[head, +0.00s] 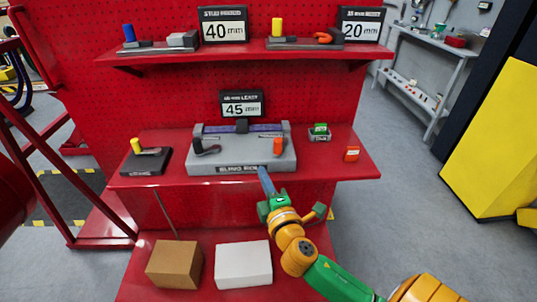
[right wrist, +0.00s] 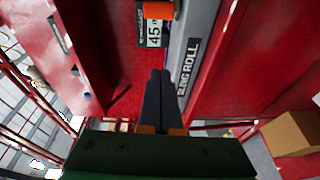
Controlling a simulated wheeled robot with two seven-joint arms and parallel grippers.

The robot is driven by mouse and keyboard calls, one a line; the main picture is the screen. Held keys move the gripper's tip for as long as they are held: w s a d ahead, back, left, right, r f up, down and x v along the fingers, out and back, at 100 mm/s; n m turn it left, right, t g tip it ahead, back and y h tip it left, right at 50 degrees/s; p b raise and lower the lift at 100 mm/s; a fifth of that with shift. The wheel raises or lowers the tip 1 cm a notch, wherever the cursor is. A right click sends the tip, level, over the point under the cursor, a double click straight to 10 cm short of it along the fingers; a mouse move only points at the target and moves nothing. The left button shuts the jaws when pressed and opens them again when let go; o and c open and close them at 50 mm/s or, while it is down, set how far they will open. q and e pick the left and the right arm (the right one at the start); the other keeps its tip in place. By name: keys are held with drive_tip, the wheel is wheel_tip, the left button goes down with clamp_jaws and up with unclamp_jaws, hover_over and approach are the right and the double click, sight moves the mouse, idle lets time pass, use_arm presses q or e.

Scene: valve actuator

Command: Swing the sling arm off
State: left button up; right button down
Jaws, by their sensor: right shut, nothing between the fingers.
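The grey sling roll fixture (head: 200,168) sits on the middle red shelf, its front label facing me. A purple strap (head: 262,128) runs along its back. A dark lever (head: 206,148) lies at its left, and an orange handle (head: 278,147) stands at its right; I cannot tell which part is the sling arm. My right gripper (head: 266,180) is at the fixture's front edge, below the orange handle, shut and empty. In the right wrist view its shut fingers (right wrist: 159,78) point toward the fixture's front face (right wrist: 190,60) and the orange handle (right wrist: 158,10). My left gripper is not in view.
A yellow-knobbed lever block (head: 146,160) stands left of the fixture. The upper shelf (head: 225,50) overhangs behind. A brown box (head: 174,264) and white box (head: 243,265) sit below.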

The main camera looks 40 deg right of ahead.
sight(270, 161)
drive_tip(key=shift+h, duration=0.5)
drive_tip(key=x, duration=0.4)
drive_tip(key=r+p+x, duration=0.1)
drive_tip(key=x, duration=0.2)
drive_tip(key=shift+s+d, duration=0.15)
drive_tip(key=shift+d, duration=0.25)
drive_tip(key=x, duration=0.3)
drive_tip(key=shift+w+a+f, duration=0.1)
drive_tip(key=shift+w, duration=0.3)
drive_tip(key=s+d, duration=0.1)
drive_tip(key=s+d+p, duration=0.1)
drive_tip(key=shift+s+d, duration=0.25)
drive_tip(key=shift+d, duration=0.05)
drive_tip(key=shift+s+d, duration=0.3)
drive_tip(key=shift+w+a+f, duration=0.1)
drive_tip(key=shift+f, duration=0.05)
